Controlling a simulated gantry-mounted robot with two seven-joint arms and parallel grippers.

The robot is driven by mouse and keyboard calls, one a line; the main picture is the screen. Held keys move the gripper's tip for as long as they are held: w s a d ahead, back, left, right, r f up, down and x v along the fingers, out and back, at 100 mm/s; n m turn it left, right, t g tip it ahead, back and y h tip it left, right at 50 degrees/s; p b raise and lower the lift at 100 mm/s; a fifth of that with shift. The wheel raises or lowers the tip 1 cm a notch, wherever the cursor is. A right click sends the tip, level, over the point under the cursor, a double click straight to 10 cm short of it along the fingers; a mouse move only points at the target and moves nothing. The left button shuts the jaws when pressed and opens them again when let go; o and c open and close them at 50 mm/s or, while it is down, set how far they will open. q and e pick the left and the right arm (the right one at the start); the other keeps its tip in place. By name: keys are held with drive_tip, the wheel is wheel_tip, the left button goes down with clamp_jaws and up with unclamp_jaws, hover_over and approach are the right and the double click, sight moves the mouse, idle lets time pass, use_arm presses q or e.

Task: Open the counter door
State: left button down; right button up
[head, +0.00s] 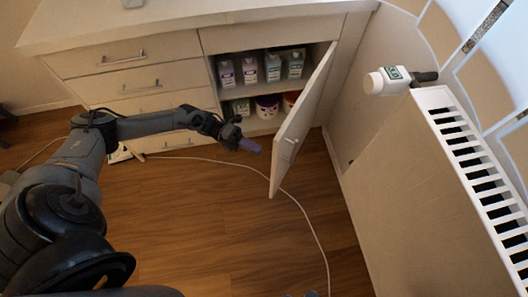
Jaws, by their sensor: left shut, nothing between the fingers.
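The counter door (301,125) is a pale panel hinged at the right side of the cabinet opening. It stands wide open, swung out toward me, with a small handle (290,140) on its face. My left gripper (249,145) is shut and empty. In the picture it is just left of the door, in front of the open compartment. I cannot tell whether it touches the door. Small bluish tips at the bottom edge may belong to my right gripper (310,294); too little shows to tell its state.
Closed drawers (128,62) are to the left. A white cable (302,212) lies across the wooden floor. A radiator (470,160) with a white valve knob (388,80) stands at the right.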

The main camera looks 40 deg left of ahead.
use_arm(q)
drive_tip(key=x, duration=0.4)
drive_tip(key=shift+b, duration=0.3)
use_arm(e)
drive_tip(key=shift+f, duration=0.35)
use_arm(q)
drive_tip(key=shift+w+a, duration=0.1)
use_arm(e)
drive_tip(key=shift+a, duration=0.1)
use_arm(q)
drive_tip(key=shift+r, duration=0.1)
